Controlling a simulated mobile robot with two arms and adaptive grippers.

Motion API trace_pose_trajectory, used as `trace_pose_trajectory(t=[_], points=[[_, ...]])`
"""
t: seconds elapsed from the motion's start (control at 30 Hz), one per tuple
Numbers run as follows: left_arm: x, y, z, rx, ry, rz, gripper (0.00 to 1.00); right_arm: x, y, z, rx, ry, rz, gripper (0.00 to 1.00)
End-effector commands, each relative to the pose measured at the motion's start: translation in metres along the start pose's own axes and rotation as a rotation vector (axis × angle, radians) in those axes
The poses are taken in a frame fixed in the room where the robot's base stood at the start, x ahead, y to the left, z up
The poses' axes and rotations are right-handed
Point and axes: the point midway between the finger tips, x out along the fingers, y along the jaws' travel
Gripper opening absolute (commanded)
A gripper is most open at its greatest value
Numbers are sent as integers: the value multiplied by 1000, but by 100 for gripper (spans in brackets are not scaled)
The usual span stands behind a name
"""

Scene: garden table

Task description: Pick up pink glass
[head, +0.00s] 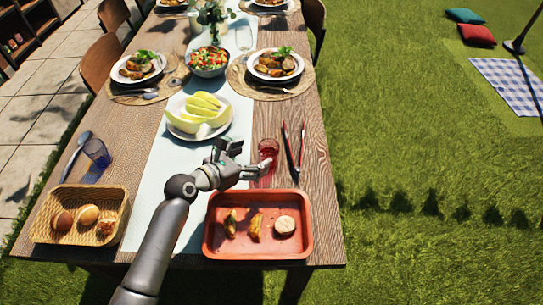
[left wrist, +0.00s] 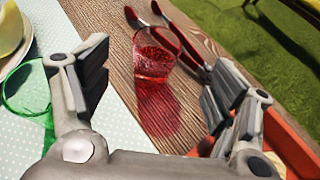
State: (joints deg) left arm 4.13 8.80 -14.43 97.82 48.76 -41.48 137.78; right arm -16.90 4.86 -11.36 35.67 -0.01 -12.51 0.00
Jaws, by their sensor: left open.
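The pink glass (head: 268,150) is a clear reddish tumbler standing upright on the wooden table, left of the red-handled tongs. In the left wrist view the pink glass (left wrist: 156,52) stands ahead, between the two spread fingers and a little beyond their tips. My left gripper (head: 250,160) is open and empty, just left of the glass in the head view. It also shows in the left wrist view (left wrist: 158,88). I cannot tell from the head view whether a finger touches the glass. My right gripper is not in view.
Red-handled tongs (head: 293,150) lie close to the right of the glass. A red tray (head: 208,225) with food is in front. A green glass (left wrist: 28,100) is left of the gripper. A melon plate (head: 172,129), blue glass (head: 97,152) and bread basket (head: 122,215) stand around.

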Motion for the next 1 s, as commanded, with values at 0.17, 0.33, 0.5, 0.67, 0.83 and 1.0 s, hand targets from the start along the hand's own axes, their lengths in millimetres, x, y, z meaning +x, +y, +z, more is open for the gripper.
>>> trace_pose_trajectory(t=[0.17, 0.33, 0.5, 0.67, 0.83, 1.0], points=[[22, 0, 0, 0, 0, -1, 81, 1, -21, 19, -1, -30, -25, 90], [31, 0, 1, 1, -1, 0, 81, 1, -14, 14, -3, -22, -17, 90], [50, 3, 4, 3, -1, 0, 81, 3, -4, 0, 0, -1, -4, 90], [70, 3, 4, 2, 0, -1, 81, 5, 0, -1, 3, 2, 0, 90], [79, 4, 4, 2, -1, 0, 81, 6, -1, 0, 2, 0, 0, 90], [80, 3, 4, 2, -1, 0, 81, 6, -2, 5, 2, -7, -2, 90]])
